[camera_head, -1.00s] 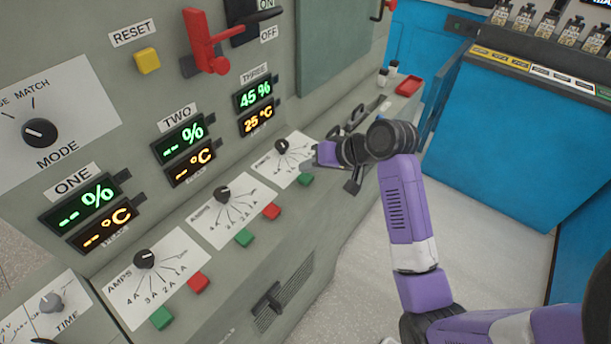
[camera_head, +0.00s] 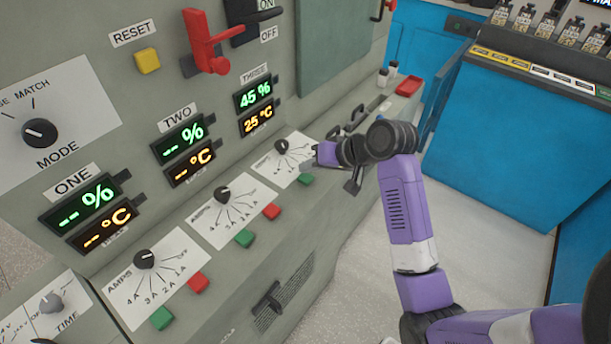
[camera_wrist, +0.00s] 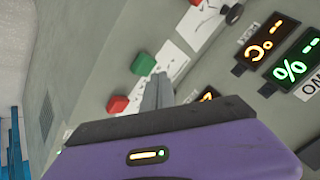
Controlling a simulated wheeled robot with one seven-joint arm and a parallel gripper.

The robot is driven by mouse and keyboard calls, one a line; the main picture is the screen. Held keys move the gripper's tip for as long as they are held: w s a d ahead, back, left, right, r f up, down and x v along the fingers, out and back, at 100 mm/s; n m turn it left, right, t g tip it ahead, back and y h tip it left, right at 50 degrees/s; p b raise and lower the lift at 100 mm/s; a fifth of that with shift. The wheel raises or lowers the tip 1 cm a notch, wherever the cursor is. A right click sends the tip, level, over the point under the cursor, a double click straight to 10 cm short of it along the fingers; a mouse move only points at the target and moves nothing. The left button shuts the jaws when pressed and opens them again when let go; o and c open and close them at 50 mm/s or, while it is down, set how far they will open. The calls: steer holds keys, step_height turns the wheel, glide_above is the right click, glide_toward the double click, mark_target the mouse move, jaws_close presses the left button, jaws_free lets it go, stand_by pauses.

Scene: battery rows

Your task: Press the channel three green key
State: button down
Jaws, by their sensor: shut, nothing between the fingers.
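The channel three green key (camera_head: 305,180) sits on the sloped panel below the channel three knob (camera_head: 282,146), under the lit THREE display (camera_head: 253,93). My gripper (camera_head: 308,165) is shut and empty, just above and beside that key in the head view. In the wrist view my shut fingers (camera_wrist: 158,80) point up the picture, and the green key (camera_wrist: 143,64) shows just left of their tips. A red key (camera_wrist: 117,104) lies nearer, left of the fingers; in the head view my gripper and arm hide it. I cannot tell whether the fingers touch anything.
Channel two's red key (camera_head: 271,211) and green key (camera_head: 243,237) are to the left, then channel one's red key (camera_head: 198,283) and green key (camera_head: 161,318). Black handles (camera_head: 350,120) and a red tray (camera_head: 409,86) lie behind my gripper. Floor is free at right.

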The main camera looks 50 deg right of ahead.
mark_target(309, 178)
steer(key=shift+f, duration=0.2)
stand_by(0.4)
steer(key=shift+f, duration=0.25)
steer(key=shift+f, duration=0.45)
stand_by(0.9)
steer(key=shift+r, duration=0.15)
steer(key=shift+r+p, duration=0.7)
steer(key=shift+p, duration=0.3)
steer(key=shift+r, duration=0.1)
step_height(309, 178, up, 5)
steer(key=p, duration=0.5)
stand_by(0.5)
